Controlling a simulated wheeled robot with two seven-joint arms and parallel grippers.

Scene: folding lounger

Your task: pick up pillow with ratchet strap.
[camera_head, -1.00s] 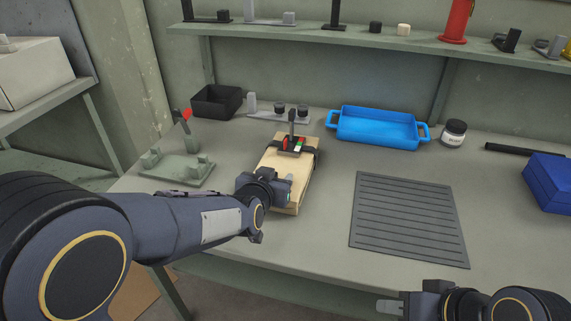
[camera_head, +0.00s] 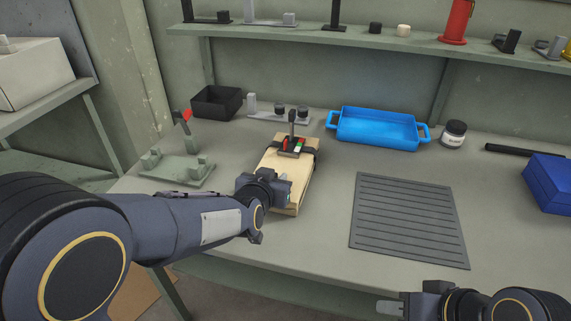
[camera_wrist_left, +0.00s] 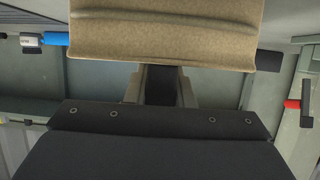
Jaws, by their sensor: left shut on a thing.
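The pillow with ratchet strap (camera_head: 299,184) is a beige block lying lengthwise on the workbench, left of centre in the head view. The fingertips' contact is hidden. My right gripper (camera_head: 388,307) is at the lower right edge, apart from everything; its jaw opening is unclear.
A ridged grey mat (camera_head: 408,220) lies right of the pillow. Behind are a blue tray (camera_head: 378,128), a black bin (camera_head: 215,102) and a jar (camera_head: 453,134). A grey fixture (camera_head: 178,168) with a red part stands left. A blue box (camera_head: 550,183) is far right.

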